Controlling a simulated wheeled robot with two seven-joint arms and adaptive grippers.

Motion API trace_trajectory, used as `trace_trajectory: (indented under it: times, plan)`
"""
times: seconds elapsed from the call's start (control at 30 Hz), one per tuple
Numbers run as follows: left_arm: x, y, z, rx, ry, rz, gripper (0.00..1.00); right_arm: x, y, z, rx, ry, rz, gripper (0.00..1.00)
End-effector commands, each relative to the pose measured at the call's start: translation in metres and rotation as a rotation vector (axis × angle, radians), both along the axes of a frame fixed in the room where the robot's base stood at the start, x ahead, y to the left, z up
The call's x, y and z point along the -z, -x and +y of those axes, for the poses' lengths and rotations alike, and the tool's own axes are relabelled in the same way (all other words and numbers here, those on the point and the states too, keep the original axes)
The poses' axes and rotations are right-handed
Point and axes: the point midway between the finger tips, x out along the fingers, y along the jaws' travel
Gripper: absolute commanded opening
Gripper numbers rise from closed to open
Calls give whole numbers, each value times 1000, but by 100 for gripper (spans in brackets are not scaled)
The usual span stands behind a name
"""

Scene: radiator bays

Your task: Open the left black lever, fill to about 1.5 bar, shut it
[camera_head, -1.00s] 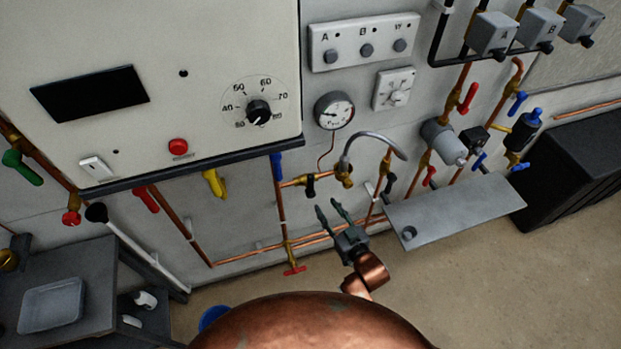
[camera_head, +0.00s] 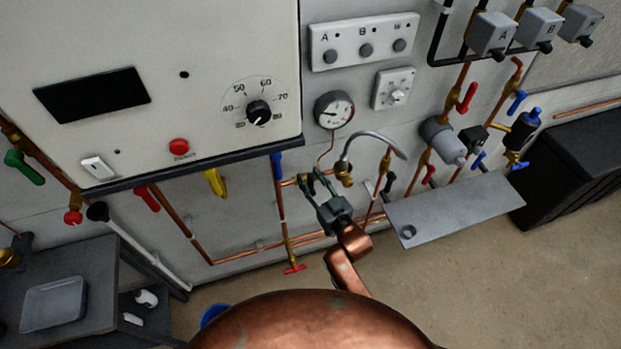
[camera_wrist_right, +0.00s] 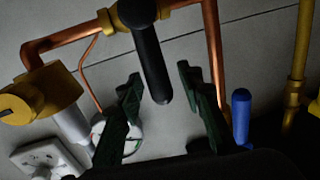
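The left black lever is mostly hidden behind my right gripper (camera_head: 314,176) in the head view. In the right wrist view a black lever (camera_wrist_right: 150,55) hangs from a brass valve body (camera_wrist_right: 137,12), its tip between the two open green fingers of my right gripper (camera_wrist_right: 158,80). I see no finger pressing on it. The round pressure gauge (camera_head: 334,110) is on the wall above; its reading is too small to tell. A second black lever (camera_head: 388,183) is to the right, past the curved grey hose (camera_head: 376,137). My left gripper is not in view.
A blue lever (camera_head: 277,166) is close left of my right gripper, and also shows in the wrist view (camera_wrist_right: 241,116). A yellow lever (camera_head: 215,182) is further left. A grey shelf (camera_head: 455,210) juts out at right. A dark table with a tray (camera_head: 54,304) stands lower left.

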Motion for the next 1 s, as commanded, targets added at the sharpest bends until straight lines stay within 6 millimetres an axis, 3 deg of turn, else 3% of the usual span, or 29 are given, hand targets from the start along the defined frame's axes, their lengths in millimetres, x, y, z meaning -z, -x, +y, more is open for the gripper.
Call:
trace_trajectory:
  times: [0.17,0.63,1.0]
  plan:
    - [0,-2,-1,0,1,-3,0,0,0,0,0,0,0,33]
    - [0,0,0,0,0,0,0,0,0,0,0,0,0,1]
    - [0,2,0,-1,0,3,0,0,0,0,0,0,1,0]
